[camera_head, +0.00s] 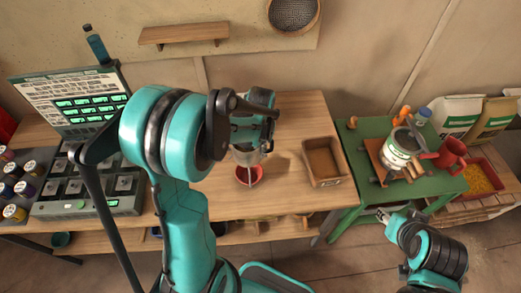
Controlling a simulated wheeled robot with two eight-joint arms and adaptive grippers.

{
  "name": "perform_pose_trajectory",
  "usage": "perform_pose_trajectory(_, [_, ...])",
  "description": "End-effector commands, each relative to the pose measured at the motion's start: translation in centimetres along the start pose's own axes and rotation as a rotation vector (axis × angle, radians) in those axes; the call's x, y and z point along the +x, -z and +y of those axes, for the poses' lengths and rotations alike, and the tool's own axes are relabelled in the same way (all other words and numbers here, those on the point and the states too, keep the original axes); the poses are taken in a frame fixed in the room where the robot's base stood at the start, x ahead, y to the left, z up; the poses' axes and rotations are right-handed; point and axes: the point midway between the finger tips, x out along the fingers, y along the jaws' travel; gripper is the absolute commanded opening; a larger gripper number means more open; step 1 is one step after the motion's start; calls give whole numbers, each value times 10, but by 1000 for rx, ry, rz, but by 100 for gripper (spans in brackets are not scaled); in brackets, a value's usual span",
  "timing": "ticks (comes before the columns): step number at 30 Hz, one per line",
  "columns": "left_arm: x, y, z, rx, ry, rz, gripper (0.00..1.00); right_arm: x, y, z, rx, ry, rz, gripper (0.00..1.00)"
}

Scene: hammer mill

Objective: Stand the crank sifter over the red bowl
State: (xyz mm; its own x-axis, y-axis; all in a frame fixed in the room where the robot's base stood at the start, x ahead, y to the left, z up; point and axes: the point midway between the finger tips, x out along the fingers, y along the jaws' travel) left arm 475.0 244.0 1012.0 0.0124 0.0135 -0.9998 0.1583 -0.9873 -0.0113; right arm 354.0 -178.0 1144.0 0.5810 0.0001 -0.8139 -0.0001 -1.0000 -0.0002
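The crank sifter (246,157), a grey metal cylinder, shows right over the bowl, below my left gripper. A thin pale upright part runs down from it in front of the bowl. My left gripper (252,135) is at the sifter's top, with dark fingers on either side. The arm and fingers hide much of the sifter, so their grip is unclear. My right gripper (384,214) is low at the right, away from the sifter, too small to read.
A wooden box (323,162) stands right of the bowl. The green table (435,187) holds a white-and-green mill (402,146) and a red jug (452,153). A control console (90,185) is at the left. The wooden table between bowl and box is mostly free.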

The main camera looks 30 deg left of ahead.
Motion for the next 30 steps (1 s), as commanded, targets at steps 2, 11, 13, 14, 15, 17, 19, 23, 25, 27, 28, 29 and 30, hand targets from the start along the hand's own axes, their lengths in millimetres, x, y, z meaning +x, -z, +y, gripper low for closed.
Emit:
perform_pose_trajectory(2, [9,0,0,0,0,0,0,6,-4,0,0,0,0,40])
perform_pose_trajectory(11, [34,0,0,1,0,0,0,22,-16,0,0,0,0,40])
perform_pose_trajectory(13, [39,0,0,1,0,0,0,26,-18,0,0,0,0,40])
perform_pose_trajectory(14, [42,0,0,1,0,0,0,28,-20,0,0,0,0,40])
perform_pose_trajectory(15, [45,0,0,1,0,0,0,30,-21,0,0,0,0,40])
perform_pose_trajectory(17, [49,0,0,1,0,0,0,33,-24,0,0,0,0,40])
perform_pose_trajectory(19, [53,-1,1,1,0,0,0,36,-26,0,0,0,0,40])
perform_pose_trajectory(23, [58,-1,1,1,0,0,0,40,-28,0,0,0,0,40])
perform_pose_trajectory(25, [59,-1,1,1,0,0,0,40,-28,0,0,0,0,40])
perform_pose_trajectory(27, [59,-1,1,1,0,0,0,40,-28,0,0,0,0,40])
perform_pose_trajectory(28, [58,-1,1,1,0,0,0,40,-28,0,0,0,0,40])
perform_pose_trajectory(29, [58,-1,1,1,0,0,0,40,-28,0,0,0,0,40])
perform_pose_trajectory(30, [58,-1,1,1,0,0,0,40,-28,0,0,0,0,40])
